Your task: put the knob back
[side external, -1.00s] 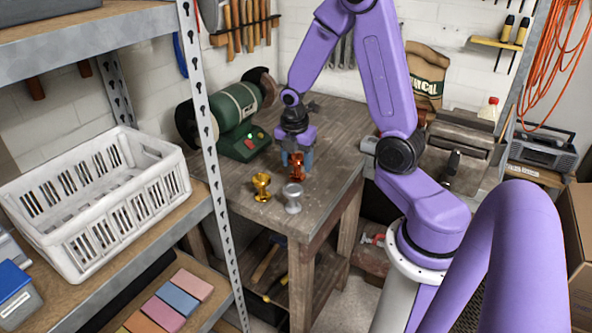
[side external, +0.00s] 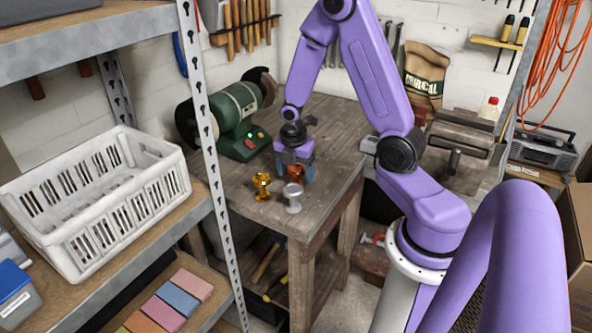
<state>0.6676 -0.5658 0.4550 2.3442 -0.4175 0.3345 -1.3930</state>
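Three knobs stand close together near the front of the wooden bench: a gold one (side external: 262,186), a silver one (side external: 293,198) and a copper-red one (side external: 296,173). My gripper (side external: 294,174) points down over the copper-red knob, with a blue-grey finger on either side of it. The fingers look spread wider than the knob. Its upper part is hidden by my gripper, and I cannot see whether a finger touches it. The gold and silver knobs stand free in front. The green bench grinder (side external: 233,117) stands behind at the left.
The wooden bench (side external: 335,155) is clear to the right of my gripper. A vise (side external: 462,138) stands farther right, beyond my arm. A shelf with a white crate (side external: 95,205) and a metal upright stands at the left. A sack (side external: 425,78) leans at the back wall.

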